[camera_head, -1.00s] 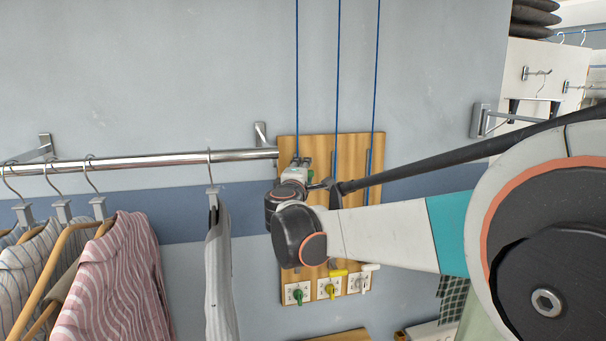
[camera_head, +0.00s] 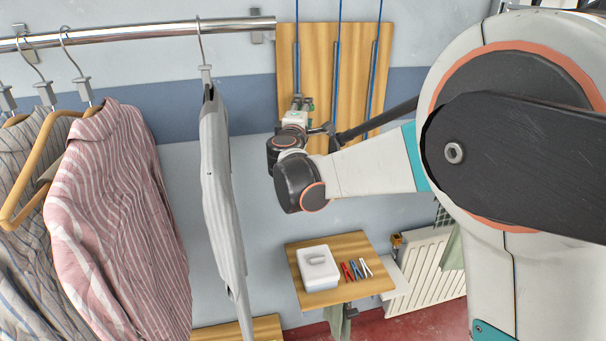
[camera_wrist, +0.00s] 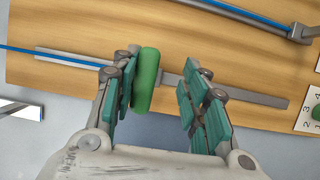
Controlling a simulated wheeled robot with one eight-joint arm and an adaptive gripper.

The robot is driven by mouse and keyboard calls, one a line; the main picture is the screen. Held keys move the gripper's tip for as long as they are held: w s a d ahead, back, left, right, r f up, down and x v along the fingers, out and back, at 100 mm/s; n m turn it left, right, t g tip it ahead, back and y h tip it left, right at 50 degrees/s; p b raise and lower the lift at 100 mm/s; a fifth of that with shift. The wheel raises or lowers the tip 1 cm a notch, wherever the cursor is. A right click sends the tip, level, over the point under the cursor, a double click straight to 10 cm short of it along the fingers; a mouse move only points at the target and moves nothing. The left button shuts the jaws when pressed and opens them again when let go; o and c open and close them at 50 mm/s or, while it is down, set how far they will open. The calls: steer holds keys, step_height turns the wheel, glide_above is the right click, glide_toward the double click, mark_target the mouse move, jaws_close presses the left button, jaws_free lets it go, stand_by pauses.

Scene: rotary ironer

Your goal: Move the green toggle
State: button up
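The green toggle (camera_wrist: 147,80) is a rounded upright bar on a grey metal slide track (camera_wrist: 245,92), with a blue cord running along the same line. In the wrist view it stands between the two fingers of my gripper (camera_wrist: 160,82). The left finger pads are right beside it, and I cannot tell if they touch. A clear gap separates it from the right pads. My gripper is open around it. In the head view my gripper (camera_head: 298,104) is at the wooden board (camera_head: 384,60), and the toggle cannot be made out clearly.
A numbered plate (camera_wrist: 308,118) with a green knob sits at the wrist view's right edge. A neighbouring track (camera_head: 374,62) runs alongside. Shirts (camera_head: 115,200) hang from the rail (camera_head: 150,30) at left. Below, a small wooden shelf (camera_head: 350,250) holds a white box (camera_head: 318,265) and pegs.

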step_height(320, 180, down, 17)
steer(key=b, duration=0.7)
steer(key=shift+b, duration=0.35)
steer(key=shift+s, duration=0.1)
steer(key=s+a+b, duration=0.1)
steer(key=s, duration=1.4)
steer(key=shift+s+a, duration=0.3)
steer(key=shift+a, duration=0.1)
stand_by(0.4)
steer(key=shift+b, duration=0.35)
